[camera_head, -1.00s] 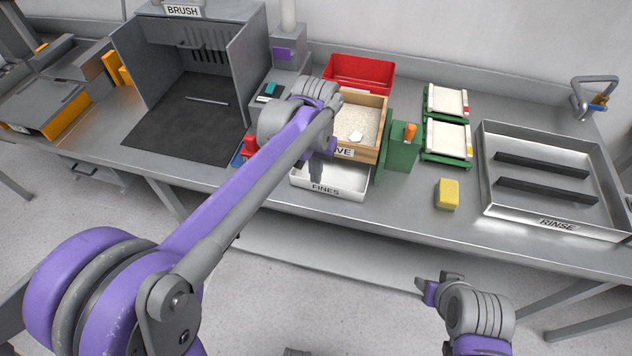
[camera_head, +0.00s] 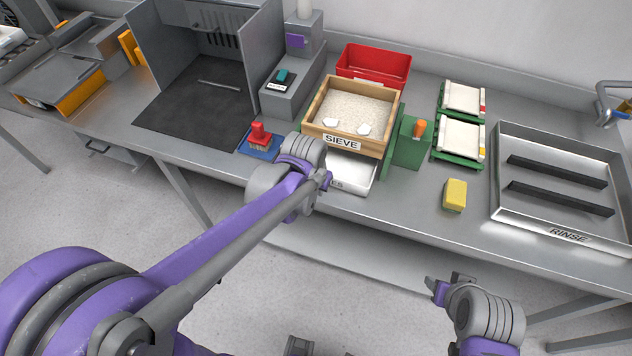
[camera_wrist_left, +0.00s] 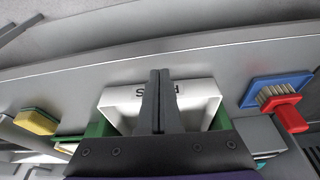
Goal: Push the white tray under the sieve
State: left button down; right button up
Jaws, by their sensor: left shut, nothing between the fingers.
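The white tray (camera_head: 350,172) labelled FINES stands on the bench, its front part sticking out from below the wooden sieve (camera_head: 315,117). Its back part is hidden under the sieve. My left gripper (camera_head: 326,181) is at the tray's front left in the head view and covers part of the label. In the left wrist view the shut, empty fingers (camera_wrist_left: 160,76) stand in front of the tray's labelled wall (camera_wrist_left: 130,94); whether they touch it I cannot tell. My right gripper (camera_head: 448,284) is off the bench's front edge, with its finger gap unclear.
The green sieve stand (camera_head: 411,147) is right of the tray. A red brush (camera_head: 260,135) on a blue pad is to its left. A yellow sponge (camera_head: 455,195) and the rinse basin (camera_head: 500,217) are further right. A red bin (camera_head: 373,66) is behind the sieve.

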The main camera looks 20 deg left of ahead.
pick_arm(q)
jog(key=shift+x, duration=1.15)
jog(key=w, duration=0.3)
jog(key=shift+w+d+r+p, duration=0.1)
jog(key=shift+r+p, duration=0.15)
jog(key=shift+p, duration=0.05)
jog(key=shift+w, duration=0.4)
jog(key=shift+s, duration=0.1)
jog(key=w, duration=0.3)
jog(key=shift+w+d, duration=0.25)
jog(key=shift+w, duration=0.15)
jog(key=shift+s, duration=0.15)
